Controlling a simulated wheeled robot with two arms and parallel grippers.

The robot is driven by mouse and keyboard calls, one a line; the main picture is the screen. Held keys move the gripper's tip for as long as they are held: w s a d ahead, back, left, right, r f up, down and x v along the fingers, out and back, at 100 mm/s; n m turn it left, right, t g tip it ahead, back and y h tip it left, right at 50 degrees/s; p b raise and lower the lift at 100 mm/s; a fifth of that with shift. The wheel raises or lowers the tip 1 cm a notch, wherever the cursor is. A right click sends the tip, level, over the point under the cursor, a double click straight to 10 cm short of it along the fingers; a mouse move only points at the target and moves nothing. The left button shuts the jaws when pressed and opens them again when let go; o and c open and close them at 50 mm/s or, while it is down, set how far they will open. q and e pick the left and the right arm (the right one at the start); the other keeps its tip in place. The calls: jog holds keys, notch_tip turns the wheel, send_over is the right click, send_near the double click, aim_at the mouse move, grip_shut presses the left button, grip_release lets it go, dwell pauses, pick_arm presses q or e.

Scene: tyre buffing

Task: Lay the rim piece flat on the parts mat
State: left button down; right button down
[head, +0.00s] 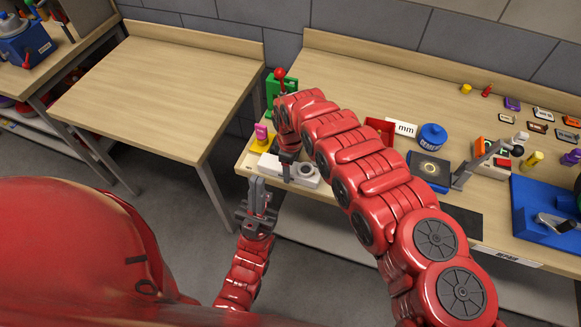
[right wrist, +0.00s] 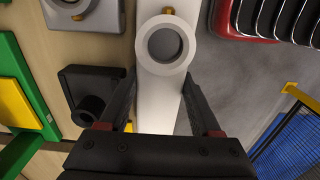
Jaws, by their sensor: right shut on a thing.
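My right gripper (head: 287,168) points down at the left end of the right bench. In the right wrist view its two black fingers (right wrist: 160,88) stand on either side of a long white piece (right wrist: 157,112) and are shut on it. A pale ring (right wrist: 165,45) shows on that piece's far part; I cannot tell for certain that this is the rim piece. In the head view the white piece (head: 306,174) lies low at the bench edge, partly hidden by the gripper. A dark flat mat (head: 466,222) shows on the bench front, partly behind my right arm. My left gripper (head: 258,190) points up, empty, off the bench.
A green stand with a red knob (head: 280,90) and a yellow-pink item (head: 262,134) stand beside the gripper. A red bin (head: 380,128), blue tub (head: 433,137), blue fixture (head: 428,170) and blue tray (head: 545,205) lie to the right. The left table (head: 160,85) is bare.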

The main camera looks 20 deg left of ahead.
jog(key=shift+f, duration=0.15)
grip_release()
dwell(0.4)
jog(key=shift+w+r, duration=0.15)
jog(key=shift+r, duration=0.35)
notch_tip(320, 180, up, 7)
jog(key=shift+f+b, duration=0.1)
jog(key=shift+b, duration=1.1)
notch_tip(320, 180, up, 10)
jog(key=shift+s+f, duration=0.2)
jog(key=shift+s, duration=0.05)
